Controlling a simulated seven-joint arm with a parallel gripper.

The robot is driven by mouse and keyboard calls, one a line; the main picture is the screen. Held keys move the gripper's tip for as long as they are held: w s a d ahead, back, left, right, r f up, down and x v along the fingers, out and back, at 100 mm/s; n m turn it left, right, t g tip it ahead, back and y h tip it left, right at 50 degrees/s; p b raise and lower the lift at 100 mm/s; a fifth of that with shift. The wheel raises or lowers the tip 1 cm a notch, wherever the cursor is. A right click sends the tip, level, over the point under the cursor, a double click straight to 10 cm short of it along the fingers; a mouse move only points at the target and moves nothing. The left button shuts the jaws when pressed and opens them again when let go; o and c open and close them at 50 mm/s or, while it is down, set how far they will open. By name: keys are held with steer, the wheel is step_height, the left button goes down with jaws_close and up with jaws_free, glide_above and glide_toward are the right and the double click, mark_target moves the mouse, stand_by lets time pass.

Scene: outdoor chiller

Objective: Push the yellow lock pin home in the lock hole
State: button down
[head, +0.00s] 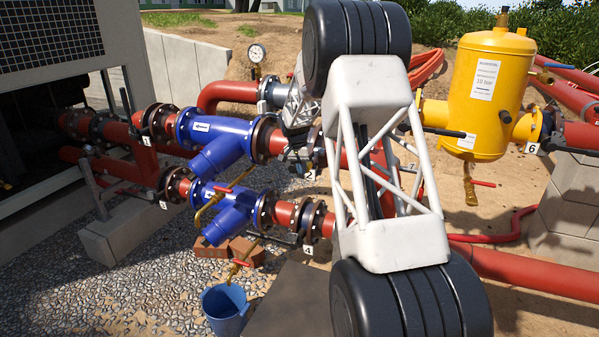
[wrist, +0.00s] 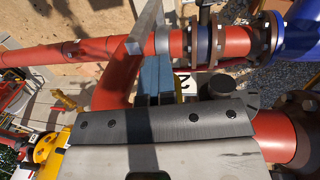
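My gripper (wrist: 156,76) shows in the wrist view as two blue-grey strips close together beyond its dark bolted plate. I cannot tell whether they touch or hold anything. It is close to the valve at number tag 2 (wrist: 183,80), by a flat grey metal bar (wrist: 146,27). In the head view my gripper end is at the upper red pipe by tag 2 (head: 310,175), partly behind my own arm link. I cannot make out the yellow lock pin or the lock hole in either view. A small yellow sliver beside tag 2 is too hidden to identify.
Blue strainers (head: 212,135) and red pipes with flanges crowd the left. A pressure gauge (head: 257,53) stands behind. A yellow tank (head: 487,95) is at the right. A blue bucket (head: 225,309) sits on gravel below. A black round knob (wrist: 217,87) is close beside my gripper.

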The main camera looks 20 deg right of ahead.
steer(key=shift+w+d, duration=0.15)
steer(key=c, duration=1.4)
jaws_free()
steer(key=shift+o, duration=0.6)
steer(key=o, duration=0.4)
steer(key=shift+r, duration=0.1)
step_height(320, 180, up, 7)
steer(key=shift+w+a, duration=0.4)
steer(key=shift+a, duration=0.05)
